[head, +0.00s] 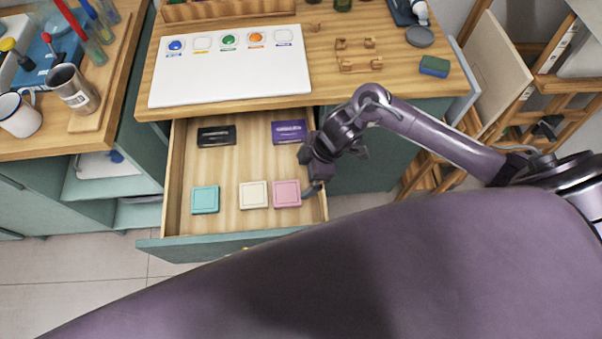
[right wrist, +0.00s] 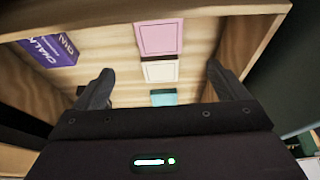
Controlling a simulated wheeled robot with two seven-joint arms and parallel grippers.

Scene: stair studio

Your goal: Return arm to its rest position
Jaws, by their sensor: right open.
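My right arm comes in from the right in the head view. Its gripper (head: 314,188) hangs over the right side of the open drawer (head: 232,165), beside a pink square block (head: 287,194). In the right wrist view my right gripper (right wrist: 163,90) has its two fingers spread wide with nothing between them held. The pink block (right wrist: 160,36), a cream block (right wrist: 160,70) and a teal block (right wrist: 164,97) lie in the drawer beyond the fingers. My left gripper is not in view.
The drawer also holds the cream block (head: 253,195), the teal block (head: 205,200), a black box (head: 216,136) and a purple chalk box (head: 289,132). The worktop with a white board (head: 230,78) overhangs behind. Wooden easels (head: 560,85) stand right.

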